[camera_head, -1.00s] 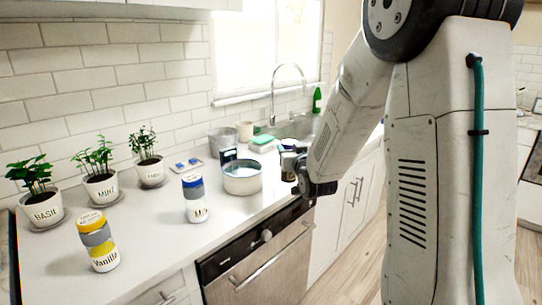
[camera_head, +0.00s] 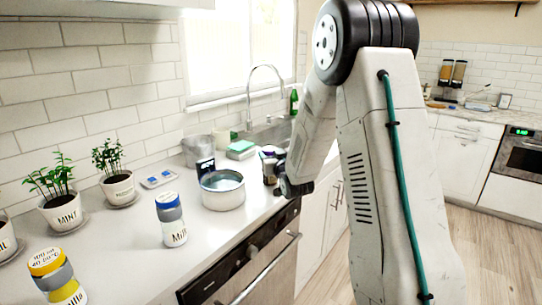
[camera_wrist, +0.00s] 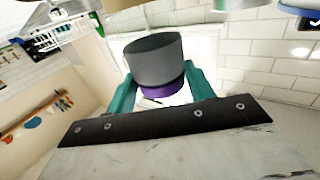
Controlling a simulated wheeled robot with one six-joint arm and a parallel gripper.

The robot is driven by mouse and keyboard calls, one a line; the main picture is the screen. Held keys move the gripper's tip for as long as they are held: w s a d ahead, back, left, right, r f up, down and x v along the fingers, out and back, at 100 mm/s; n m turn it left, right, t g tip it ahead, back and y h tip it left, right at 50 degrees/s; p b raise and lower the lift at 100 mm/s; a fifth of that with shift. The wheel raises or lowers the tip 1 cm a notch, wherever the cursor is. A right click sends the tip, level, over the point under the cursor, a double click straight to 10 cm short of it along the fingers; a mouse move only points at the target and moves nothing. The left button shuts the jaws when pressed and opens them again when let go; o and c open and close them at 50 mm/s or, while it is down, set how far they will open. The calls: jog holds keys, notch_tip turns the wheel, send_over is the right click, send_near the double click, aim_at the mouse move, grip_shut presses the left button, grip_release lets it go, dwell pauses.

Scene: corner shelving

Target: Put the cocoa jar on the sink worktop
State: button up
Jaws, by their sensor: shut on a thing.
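My gripper (camera_head: 284,178) is shut on a jar with a grey body (camera_wrist: 154,62) and a purple band, its teal fingers on either side in the wrist view. In the head view the jar (camera_head: 268,168) is small and partly hidden by my gripper. I cannot read its label; it may be the cocoa jar. It is by the front edge of the white sink worktop (camera_head: 120,240), just right of a white pot (camera_head: 222,195). I cannot tell whether it touches the worktop. The sink (camera_head: 272,134) and tap (camera_head: 249,95) lie behind, partly hidden by my arm.
A milk jar (camera_head: 171,222) and a yellow-lidded jar (camera_head: 55,277) stand on the worktop, with potted herbs (camera_head: 62,212) along the wall. A grey canister (camera_head: 196,150) and sponges (camera_head: 241,149) are behind the pot. Bare worktop lies around the milk jar.

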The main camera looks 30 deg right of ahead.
jog(key=shift+f, duration=0.1)
jog(key=o, duration=1.6)
